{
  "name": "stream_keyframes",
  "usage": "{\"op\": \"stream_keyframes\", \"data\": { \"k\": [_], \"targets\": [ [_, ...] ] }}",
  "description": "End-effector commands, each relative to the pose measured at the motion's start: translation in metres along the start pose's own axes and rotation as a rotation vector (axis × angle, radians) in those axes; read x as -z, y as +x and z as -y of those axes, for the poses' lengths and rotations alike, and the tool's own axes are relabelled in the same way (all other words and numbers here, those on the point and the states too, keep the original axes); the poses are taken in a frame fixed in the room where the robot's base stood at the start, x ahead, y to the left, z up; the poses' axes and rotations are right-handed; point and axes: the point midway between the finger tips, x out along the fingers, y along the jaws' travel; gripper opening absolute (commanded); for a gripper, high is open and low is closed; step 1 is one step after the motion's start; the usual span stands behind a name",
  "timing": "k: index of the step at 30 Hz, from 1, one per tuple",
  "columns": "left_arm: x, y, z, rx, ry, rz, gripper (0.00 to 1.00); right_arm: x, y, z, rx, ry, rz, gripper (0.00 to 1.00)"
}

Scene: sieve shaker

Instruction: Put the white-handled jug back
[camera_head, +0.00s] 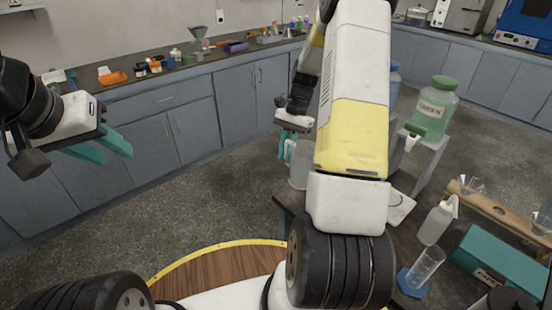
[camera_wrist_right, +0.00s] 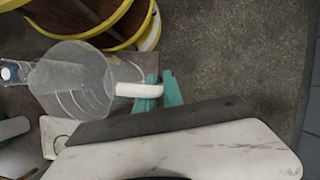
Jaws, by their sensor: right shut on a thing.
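The white-handled jug (camera_wrist_right: 72,82) is clear, with a white handle (camera_wrist_right: 138,90), in the right wrist view. My right gripper (camera_wrist_right: 165,92) has its teal fingers shut on that handle. In the head view the jug (camera_head: 299,172) is mostly hidden behind my right arm, at the far left edge of the dark table; the right gripper (camera_head: 288,145) is beside it. I cannot tell whether the jug's base touches the table. My left gripper (camera_head: 108,148) is open and empty at the left, over the floor in front of the cabinets.
A green-lidded jar (camera_head: 436,108) stands on a white stand. A squeeze bottle (camera_head: 434,224), a clear cylinder (camera_head: 426,266) on a blue base, a teal box (camera_head: 496,264) and a wooden funnel rack (camera_head: 500,212) crowd the table's right. The back counter (camera_head: 165,80) holds small items.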

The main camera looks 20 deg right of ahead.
Motion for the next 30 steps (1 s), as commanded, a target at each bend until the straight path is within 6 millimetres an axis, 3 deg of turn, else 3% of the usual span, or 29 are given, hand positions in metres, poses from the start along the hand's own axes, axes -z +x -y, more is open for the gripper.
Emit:
{"op": "stream_keyframes", "data": {
  "k": [15, 26, 27, 30],
  "targets": [
    [0.0, 0.0, 0.0, 0.0, 0.0, 0.0, 0.36, 0.022, 0.05, -0.001, -0.001, 0.001, 0.001, 0.0],
    [0.0, 0.0, 0.0, 0.0, 0.0, 0.0, 0.36, 0.024, 0.055, 0.0, 0.0, 0.0, -0.001, 0.0],
    [0.0, 0.0, 0.0, 0.0, 0.0, 0.0, 0.36, 0.024, 0.056, 0.0, 0.0, 0.0, -0.001, 0.13],
    [0.0, 0.0, 0.0, 0.0, 0.0, 0.0, 0.36, 0.024, 0.056, 0.0, 0.0, 0.0, -0.001, 0.33]
  ]
}}
